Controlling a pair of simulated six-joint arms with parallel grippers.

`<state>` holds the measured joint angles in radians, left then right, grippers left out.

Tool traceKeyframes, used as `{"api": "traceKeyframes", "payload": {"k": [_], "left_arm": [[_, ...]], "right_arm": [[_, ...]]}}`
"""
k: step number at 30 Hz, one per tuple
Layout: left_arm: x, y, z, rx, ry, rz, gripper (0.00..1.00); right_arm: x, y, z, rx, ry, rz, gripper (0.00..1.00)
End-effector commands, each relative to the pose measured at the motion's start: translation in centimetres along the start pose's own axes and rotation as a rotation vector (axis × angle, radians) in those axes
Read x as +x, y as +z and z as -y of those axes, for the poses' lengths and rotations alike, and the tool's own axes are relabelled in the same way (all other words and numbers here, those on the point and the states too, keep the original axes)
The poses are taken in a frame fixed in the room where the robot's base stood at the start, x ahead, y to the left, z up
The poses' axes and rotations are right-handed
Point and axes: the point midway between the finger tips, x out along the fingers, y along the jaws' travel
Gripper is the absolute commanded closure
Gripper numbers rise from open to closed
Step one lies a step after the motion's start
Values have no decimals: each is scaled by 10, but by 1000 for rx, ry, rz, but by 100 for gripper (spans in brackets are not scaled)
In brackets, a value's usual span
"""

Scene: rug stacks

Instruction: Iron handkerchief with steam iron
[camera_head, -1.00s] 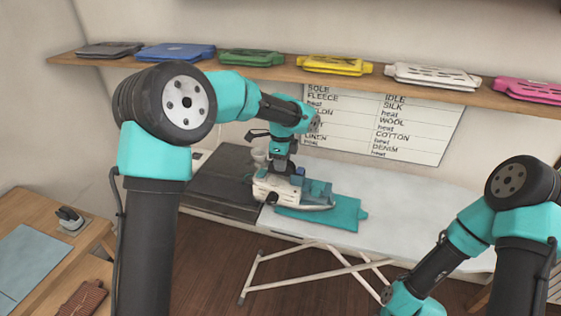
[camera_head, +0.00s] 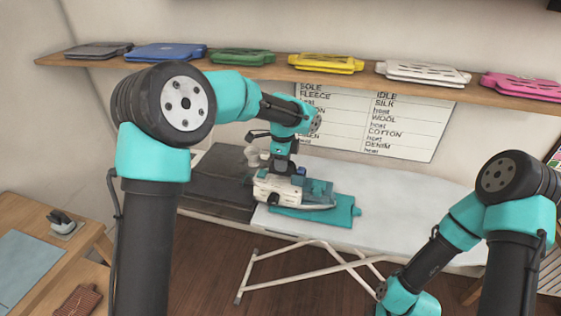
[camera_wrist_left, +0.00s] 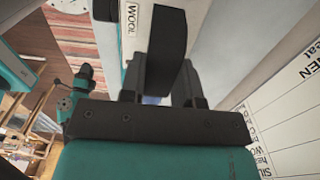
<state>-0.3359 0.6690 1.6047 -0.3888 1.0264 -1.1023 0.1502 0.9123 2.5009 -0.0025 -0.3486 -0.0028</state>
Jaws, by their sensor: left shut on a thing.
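A steam iron (camera_head: 280,190), cream-white with teal parts, sits on or just above a flat teal piece (camera_head: 344,211) on the ironing board. The teal piece has a tab at its right end, like the plates on the shelf. My left gripper (camera_head: 282,166) is shut on the iron from above. In the left wrist view, its fingers (camera_wrist_left: 160,88) close around the iron's dark handle (camera_wrist_left: 166,45). A flat pale-blue cloth, perhaps the handkerchief (camera_head: 30,268), lies on the wooden table at left. Only part of my right arm shows; its gripper is out of frame.
The ironing board (camera_head: 405,205) is bare to the right, with a dark panel (camera_head: 215,180) at its left end. A shelf (camera_head: 275,70) with several coloured plates runs above. A fabric-heat chart (camera_head: 380,120) hangs behind. A small dark-and-white device (camera_head: 64,224) stands on the left table.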

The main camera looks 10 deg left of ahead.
Motion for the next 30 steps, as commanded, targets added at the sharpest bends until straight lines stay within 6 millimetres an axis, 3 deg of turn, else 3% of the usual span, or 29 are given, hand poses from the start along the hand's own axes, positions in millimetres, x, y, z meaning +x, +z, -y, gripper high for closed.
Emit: {"api": "traceKeyframes", "payload": {"k": [9,30], "left_arm": [[-1,-15,0,2,0,-1,100],[-1,-21,0,1,-1,-1,100]], "right_arm": [[0,0,0,0,0,0,57],[0,0,0,0,0,0,57]]}}
